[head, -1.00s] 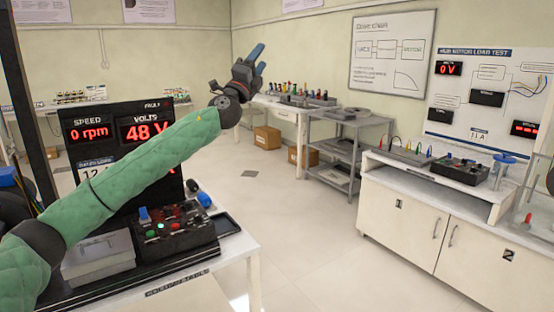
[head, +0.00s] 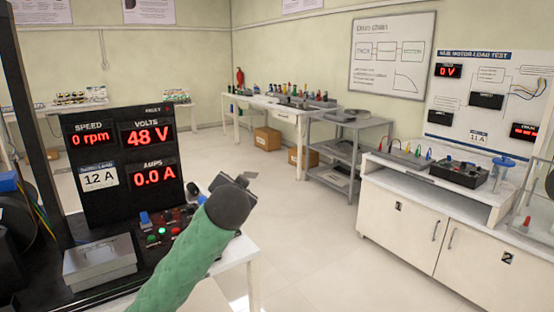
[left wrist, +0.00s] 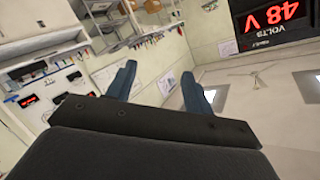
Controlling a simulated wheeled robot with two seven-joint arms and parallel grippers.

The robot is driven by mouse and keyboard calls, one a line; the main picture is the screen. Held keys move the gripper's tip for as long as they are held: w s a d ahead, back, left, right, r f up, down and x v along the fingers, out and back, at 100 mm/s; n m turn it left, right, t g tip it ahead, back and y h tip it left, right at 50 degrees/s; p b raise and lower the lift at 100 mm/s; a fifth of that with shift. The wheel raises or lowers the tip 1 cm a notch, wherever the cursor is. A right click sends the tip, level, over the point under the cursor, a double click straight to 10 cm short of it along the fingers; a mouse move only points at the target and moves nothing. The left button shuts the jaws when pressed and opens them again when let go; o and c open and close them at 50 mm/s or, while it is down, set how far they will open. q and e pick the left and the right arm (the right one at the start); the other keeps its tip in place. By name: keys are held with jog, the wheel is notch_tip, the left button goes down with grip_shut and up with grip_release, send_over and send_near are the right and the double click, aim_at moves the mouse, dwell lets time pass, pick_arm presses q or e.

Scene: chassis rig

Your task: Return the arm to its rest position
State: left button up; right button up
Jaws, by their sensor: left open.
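My left arm, in a green sleeve (head: 185,262), comes up from the bottom of the head view. Its dark wrist end is in front of the right edge of the test bench. The fingers are mostly hidden behind the wrist in that view. In the left wrist view my left gripper (left wrist: 160,86) shows two blue fingers spread apart with nothing between them. My right gripper is in neither view.
The bench carries a readout panel (head: 125,155) showing 0 rpm, 48 V and 0.0 A, a grey metal box (head: 100,266) and a control box with lit buttons (head: 160,236), partly behind my arm. A white cabinet (head: 430,225) stands right. The floor (head: 300,235) between is clear.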

pick_arm(q)
jog(key=s+a+f+n+g+h+p, duration=0.15)
jog(key=s+f+g, duration=0.25)
jog(key=s+f, duration=1.2)
jog(key=s+a+f+n+g+h+p, duration=0.15)
jog(key=s+f+g, duration=0.35)
jog(key=s+f, duration=1.1)
jog(key=s+f+n+g, duration=0.1)
jog(key=s+f+g, duration=0.2)
jog(key=s+f, duration=1)
jog(key=s, duration=0.2)
jog(key=shift+s+g+p, duration=0.3)
jog(key=shift+s+g, duration=0.05)
jog(key=shift+g, duration=0.05)
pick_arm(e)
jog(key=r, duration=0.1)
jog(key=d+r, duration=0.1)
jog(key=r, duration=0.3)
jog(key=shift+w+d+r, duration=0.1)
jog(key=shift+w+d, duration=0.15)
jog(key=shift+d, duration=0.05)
pick_arm(q)
jog(key=shift+n, duration=0.3)
